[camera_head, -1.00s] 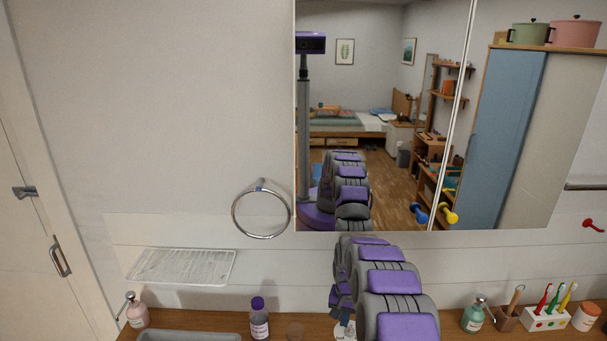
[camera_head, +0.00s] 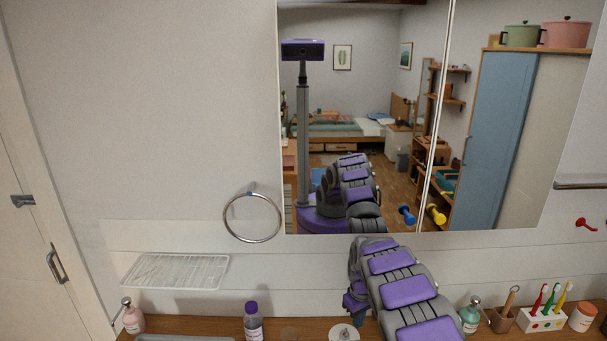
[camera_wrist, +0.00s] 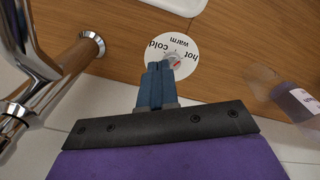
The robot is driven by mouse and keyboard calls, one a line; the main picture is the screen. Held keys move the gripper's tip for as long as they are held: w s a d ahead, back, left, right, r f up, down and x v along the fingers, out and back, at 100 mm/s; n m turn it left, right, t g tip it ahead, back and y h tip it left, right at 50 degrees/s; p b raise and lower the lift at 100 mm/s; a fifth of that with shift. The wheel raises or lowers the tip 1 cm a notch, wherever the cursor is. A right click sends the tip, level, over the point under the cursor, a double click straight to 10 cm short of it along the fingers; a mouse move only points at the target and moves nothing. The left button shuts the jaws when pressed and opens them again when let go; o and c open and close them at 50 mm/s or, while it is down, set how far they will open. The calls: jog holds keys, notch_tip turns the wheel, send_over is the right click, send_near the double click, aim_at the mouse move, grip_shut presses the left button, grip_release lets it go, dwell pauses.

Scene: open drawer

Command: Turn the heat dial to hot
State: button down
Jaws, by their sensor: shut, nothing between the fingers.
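The heat dial (camera_wrist: 184,46) is a white disc marked cold, warm and hot, set on the wooden counter. Its small grey knob (camera_wrist: 171,57) bears a red mark on the side nearer "hot"; the exact setting is hard to read. In the head view the disc (camera_head: 344,330) shows at the bottom edge, left of my arm. My gripper (camera_wrist: 160,67) has blue fingers, closed together and empty. In the wrist view the fingertips overlap the edge of the disc, just beside the knob. I cannot tell whether they touch it.
A chrome faucet (camera_wrist: 35,60) stands left in the wrist view. A purple-capped bottle (camera_head: 253,322) is left of the dial. The mirror (camera_head: 350,215) hangs behind my arm.

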aim_at(344, 334)
jog(key=f, duration=0.2)
jog(key=f+b, duration=0.1)
jog(key=f, duration=0.1)
jog(key=f+b, duration=0.1)
jog(key=f, duration=0.1)
jog(key=shift+w+a+f, duration=0.35)
jog(key=shift+a+f, duration=0.1)
jog(key=shift+f, duration=0.3)
jog(key=shift+a, duration=0.1)
jog(key=shift+w+r, duration=0.1)
dwell(0.4)
jog(key=shift+s+a+p, duration=0.2)
jog(key=shift+a+p, duration=0.35)
jog(key=shift+p, duration=0.55)
jog(key=shift+s+d+r+p, duration=0.1)
jog(key=shift+s+p, duration=0.15)
jog(key=shift+p, duration=0.2)
